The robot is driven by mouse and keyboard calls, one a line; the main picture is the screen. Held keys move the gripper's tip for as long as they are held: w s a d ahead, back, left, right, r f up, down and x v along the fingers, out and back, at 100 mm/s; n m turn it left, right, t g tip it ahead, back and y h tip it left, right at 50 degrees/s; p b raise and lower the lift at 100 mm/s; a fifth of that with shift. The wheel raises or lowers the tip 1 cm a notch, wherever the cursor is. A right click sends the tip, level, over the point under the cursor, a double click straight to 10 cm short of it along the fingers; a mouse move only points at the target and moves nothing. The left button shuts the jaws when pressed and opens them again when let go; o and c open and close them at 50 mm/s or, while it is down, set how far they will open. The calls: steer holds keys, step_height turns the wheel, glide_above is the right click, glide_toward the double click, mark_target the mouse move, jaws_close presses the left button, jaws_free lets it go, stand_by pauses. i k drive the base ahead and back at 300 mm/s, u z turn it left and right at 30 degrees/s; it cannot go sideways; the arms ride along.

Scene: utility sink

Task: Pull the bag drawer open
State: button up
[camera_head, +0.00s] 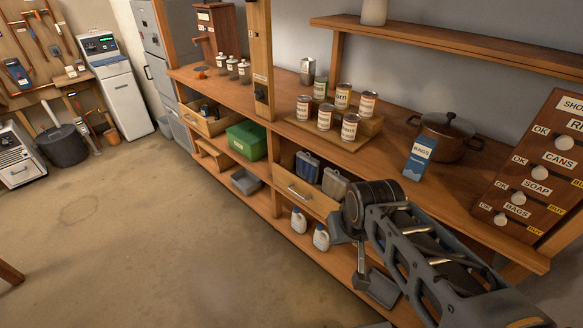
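A wooden drawer with a pale metal handle (299,194) is under the counter, left of my arm. A blue jug (308,166) and a grey jug (334,183) show just above and behind its front. A second drawer (208,125) farther left stands out from the shelf with dark items in it. I see no readable bag label on either drawer. A blue and white box marked BAGS (420,158) stands on the counter. My gripper (366,284) hangs low below my arm's dark joint, right of the drawers and apart from them; its fingers are too unclear to read.
Two white bottles (321,238) stand on the lower shelf, near my gripper. A green box (247,141) and a grey bin (246,181) are farther left. Cans (325,117) and a brown pot (446,137) stand on the counter. The floor (160,245) at left is clear.

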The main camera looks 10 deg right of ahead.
mark_target(285, 176)
steer(key=i, duration=0.95)
steer(key=u, duration=1.9)
